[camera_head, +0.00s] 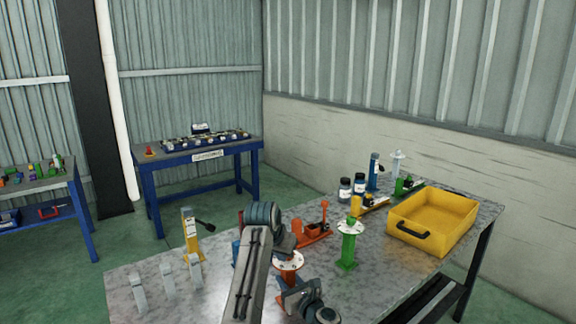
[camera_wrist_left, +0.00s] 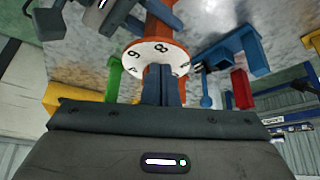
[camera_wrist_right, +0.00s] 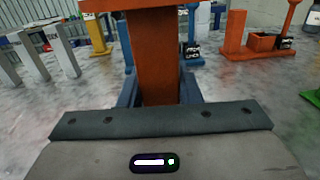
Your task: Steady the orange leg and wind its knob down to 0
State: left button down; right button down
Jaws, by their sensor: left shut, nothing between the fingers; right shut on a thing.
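The orange leg shows its round white dial (camera_head: 289,260) at the front middle of the table in the head view. In the left wrist view the numbered dial (camera_wrist_left: 147,52) appears with the orange post above it. My left gripper (camera_wrist_left: 163,84) is shut and empty, its fingertips in front of the dial's middle, against or very near the orange knob (camera_wrist_left: 178,78). The fingers partly hide the knob and some numbers, so I cannot tell its setting. My right gripper (camera_wrist_right: 160,90) is shut on the orange post (camera_wrist_right: 155,55) below the dial, one finger each side.
A green leg (camera_head: 347,245) stands right of the orange one. A yellow leg (camera_head: 189,230) and several grey brackets (camera_head: 168,281) are to the left. An orange fixture (camera_head: 314,232) lies behind. A yellow tray (camera_head: 433,221) sits at the right, with bare tabletop in front.

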pick_arm(q)
jog(key=shift+w+d, duration=0.1)
jog(key=shift+w, duration=0.05)
jog(key=shift+d, duration=0.4)
dwell(0.5)
jog(key=shift+s, duration=0.25)
jog(key=shift+s+a, duration=0.15)
jog(key=shift+s, duration=0.1)
notch_tip(320, 180, up, 6)
dwell(0.4)
jog(key=shift+a, duration=0.1)
jog(key=shift+w+a+f, duration=0.1)
jog(key=shift+a+f, duration=0.05)
jog(key=shift+f, duration=1.4)
jog(key=shift+w+a+f, duration=0.1)
jog(key=shift+f, duration=1.4)
